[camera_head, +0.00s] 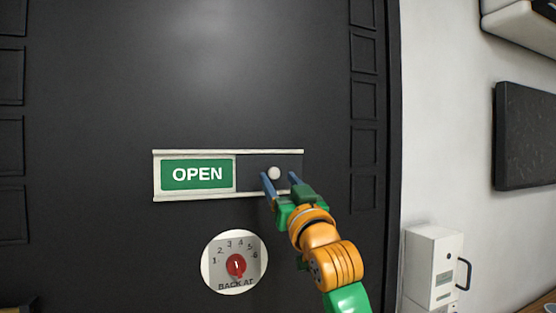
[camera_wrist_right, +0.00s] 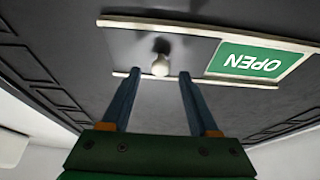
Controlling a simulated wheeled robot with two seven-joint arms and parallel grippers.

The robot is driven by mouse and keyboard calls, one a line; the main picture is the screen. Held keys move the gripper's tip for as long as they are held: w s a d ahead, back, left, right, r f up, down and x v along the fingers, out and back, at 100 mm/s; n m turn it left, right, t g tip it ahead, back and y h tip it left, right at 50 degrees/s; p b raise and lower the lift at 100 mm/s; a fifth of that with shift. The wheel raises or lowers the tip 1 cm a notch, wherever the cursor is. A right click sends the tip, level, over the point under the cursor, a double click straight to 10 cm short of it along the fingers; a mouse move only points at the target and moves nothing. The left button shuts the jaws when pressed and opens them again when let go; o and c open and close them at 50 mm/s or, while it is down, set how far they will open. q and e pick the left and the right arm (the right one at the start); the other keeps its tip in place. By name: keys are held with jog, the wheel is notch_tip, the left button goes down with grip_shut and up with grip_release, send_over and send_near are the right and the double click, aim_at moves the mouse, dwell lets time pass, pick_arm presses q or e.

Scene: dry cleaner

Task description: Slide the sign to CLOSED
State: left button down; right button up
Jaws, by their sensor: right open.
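The sliding sign (camera_head: 228,156) is mounted on a black door, with a pale frame. Its left part shows a green OPEN panel (camera_head: 197,174), and its right part is a dark slider plate (camera_head: 253,164) with a round white knob (camera_head: 274,173). My right gripper (camera_head: 280,178) is open, its two blue fingers pointing at the plate on either side of the knob. In the right wrist view the knob (camera_wrist_right: 161,65) sits between and just beyond the fingertips (camera_wrist_right: 158,75), with no clear contact. The OPEN panel (camera_wrist_right: 246,60) shows upside down there. My left gripper is not in view.
A round BACK AT dial (camera_head: 235,262) with a red knob is on the door below the sign. A white box (camera_head: 432,265) with a dark handle stands at the lower right by the white wall. The door around the sign is clear.

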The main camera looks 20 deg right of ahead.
jog(key=shift+p+x, duration=0.4)
jog(key=shift+x, duration=0.65)
jog(key=shift+s+f, duration=0.1)
jog(key=shift+c, duration=0.7)
grip_shut()
